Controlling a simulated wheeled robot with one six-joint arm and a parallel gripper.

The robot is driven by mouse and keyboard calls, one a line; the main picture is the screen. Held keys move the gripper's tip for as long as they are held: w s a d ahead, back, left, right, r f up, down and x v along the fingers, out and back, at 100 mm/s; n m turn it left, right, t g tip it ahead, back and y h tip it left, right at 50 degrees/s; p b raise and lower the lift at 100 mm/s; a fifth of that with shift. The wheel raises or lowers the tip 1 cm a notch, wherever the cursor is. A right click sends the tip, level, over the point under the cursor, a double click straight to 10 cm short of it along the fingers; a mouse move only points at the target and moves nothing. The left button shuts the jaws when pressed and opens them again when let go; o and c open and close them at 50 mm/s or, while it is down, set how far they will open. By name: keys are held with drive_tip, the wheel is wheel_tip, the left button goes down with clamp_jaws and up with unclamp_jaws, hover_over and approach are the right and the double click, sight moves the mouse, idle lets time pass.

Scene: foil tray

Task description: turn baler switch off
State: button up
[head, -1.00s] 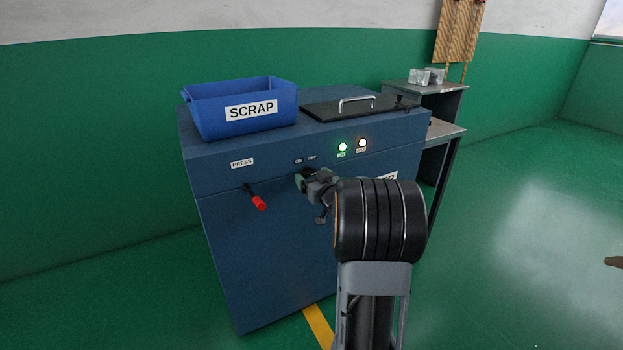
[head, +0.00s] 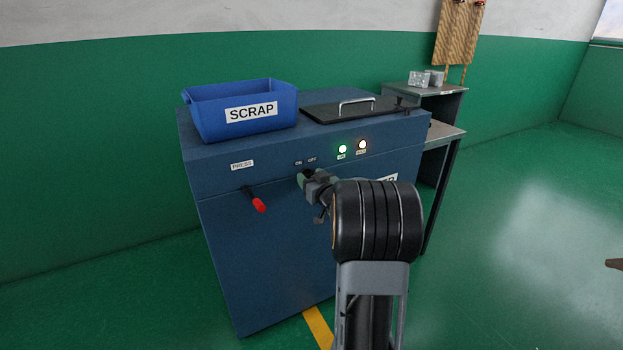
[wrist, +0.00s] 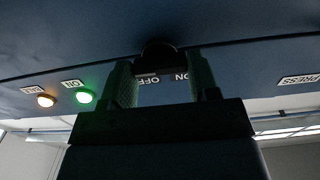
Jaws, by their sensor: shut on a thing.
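The baler (head: 270,240) is a blue cabinet. Its dark round switch (wrist: 160,55) sits under the ON and OFF labels on the front panel. In the head view the switch (head: 309,172) is mostly hidden by my gripper (head: 306,181). My gripper is shut on the switch, one finger on each side of it in the wrist view (wrist: 160,85). The switch's exact pointing is hard to tell. A green lamp (head: 342,149) and a warm white lamp (head: 361,145) are both lit to the right of the switch.
A red-ended PRESS lever (head: 259,204) sticks out left of the switch. A blue SCRAP bin (head: 240,108) and a black lid with a handle (head: 345,108) are on top. A grey shelf stand (head: 440,100) stands behind at right. The floor at right is open.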

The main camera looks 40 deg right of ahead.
drive_tip(key=shift+f+n+b, duration=0.1)
drive_tip(key=shift+n+b, duration=4.7)
drive_tip(key=shift+n, duration=1.1)
drive_tip(key=o, duration=0.9)
drive_tip(key=shift+s, duration=0.1)
